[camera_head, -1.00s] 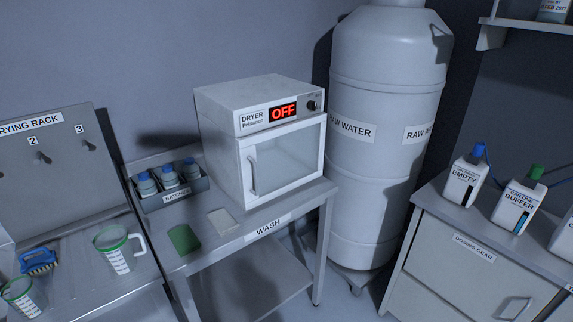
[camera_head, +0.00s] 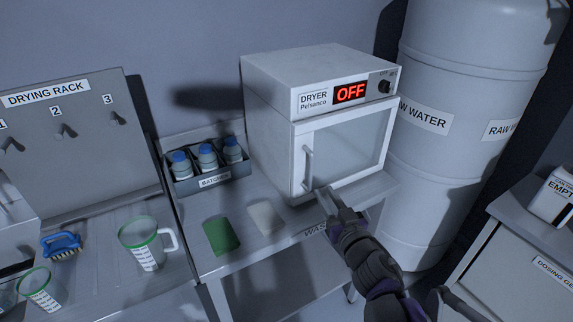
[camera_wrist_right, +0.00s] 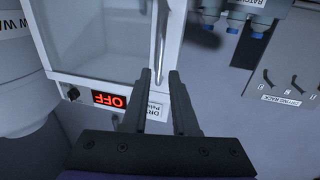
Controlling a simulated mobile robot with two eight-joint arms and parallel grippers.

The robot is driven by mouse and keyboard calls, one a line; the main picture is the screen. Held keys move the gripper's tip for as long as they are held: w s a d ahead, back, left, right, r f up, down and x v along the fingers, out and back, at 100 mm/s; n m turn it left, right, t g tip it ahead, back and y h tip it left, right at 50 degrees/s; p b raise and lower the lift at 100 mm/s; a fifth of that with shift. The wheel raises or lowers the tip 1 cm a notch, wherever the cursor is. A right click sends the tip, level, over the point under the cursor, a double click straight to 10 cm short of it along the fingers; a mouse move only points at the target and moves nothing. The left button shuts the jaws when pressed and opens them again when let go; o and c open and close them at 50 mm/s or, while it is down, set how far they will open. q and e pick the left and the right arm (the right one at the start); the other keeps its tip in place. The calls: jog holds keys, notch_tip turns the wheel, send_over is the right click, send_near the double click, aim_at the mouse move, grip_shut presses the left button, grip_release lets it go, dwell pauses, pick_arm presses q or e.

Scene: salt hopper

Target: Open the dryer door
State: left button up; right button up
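The white dryer (camera_head: 318,78) stands on the wash bench, its red display reading OFF. Its glass-windowed door (camera_head: 345,150) looks shut, with a vertical bar handle (camera_head: 308,168) on its left side. My right gripper (camera_head: 328,197) is just below and in front of the door's lower left part. In the right wrist view, which is upside down, the two fingers (camera_wrist_right: 160,74) are apart with nothing between them. The handle (camera_wrist_right: 161,35) lies ahead, roughly in line with the gap. My left gripper is not in view.
A rack of blue-capped bottles (camera_head: 207,160) stands left of the dryer. A green pad (camera_head: 221,236) and a pale pad (camera_head: 265,218) lie in front on the bench (camera_head: 280,243). A large raw water tank (camera_head: 450,140) stands close on the right.

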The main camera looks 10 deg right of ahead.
aim_at(311, 173)
jog(key=w, duration=0.3)
jog(key=w+a, duration=0.1)
jog(key=w, duration=0.2)
jog(key=w+p, duration=0.1)
jog(key=w, duration=0.3)
jog(key=shift+a+r, duration=0.15)
jog(key=shift+a, duration=0.15)
jog(key=shift+c, duration=0.2)
grip_shut()
dwell(0.9)
